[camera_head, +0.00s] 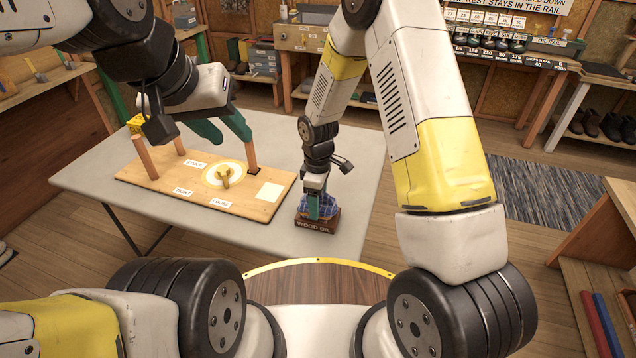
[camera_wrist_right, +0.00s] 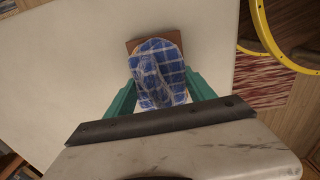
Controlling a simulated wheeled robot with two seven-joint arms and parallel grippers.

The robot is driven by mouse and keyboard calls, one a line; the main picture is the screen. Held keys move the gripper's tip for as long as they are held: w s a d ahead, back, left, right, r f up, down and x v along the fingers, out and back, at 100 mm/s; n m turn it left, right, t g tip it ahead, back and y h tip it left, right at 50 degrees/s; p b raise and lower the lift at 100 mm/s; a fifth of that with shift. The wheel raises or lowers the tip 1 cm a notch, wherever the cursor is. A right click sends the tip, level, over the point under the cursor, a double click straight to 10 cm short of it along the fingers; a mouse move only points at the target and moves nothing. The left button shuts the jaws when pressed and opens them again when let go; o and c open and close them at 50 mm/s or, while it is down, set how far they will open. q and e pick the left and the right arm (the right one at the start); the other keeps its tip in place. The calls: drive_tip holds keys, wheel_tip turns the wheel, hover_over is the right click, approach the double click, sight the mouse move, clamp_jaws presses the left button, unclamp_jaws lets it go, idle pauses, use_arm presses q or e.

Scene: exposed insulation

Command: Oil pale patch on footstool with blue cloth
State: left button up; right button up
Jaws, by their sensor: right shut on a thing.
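A blue checked cloth (camera_head: 327,207) is between the teal fingers of my right gripper (camera_head: 314,207), which is shut on it. In the right wrist view the cloth (camera_wrist_right: 158,75) is bunched and hangs past the fingertips. It is at a dark brown block labelled WOOD OIL (camera_head: 317,226); whether it touches the oil is unclear. A light wooden board with upright pegs (camera_head: 150,188), seemingly the footstool, lies on the table. My left gripper (camera_head: 236,138) is open and empty above the board's far side.
The grey table (camera_head: 100,178) has free room around the board. Shelves with shoes (camera_head: 605,125) stand at the right.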

drive_tip(key=shift+r, duration=2.75)
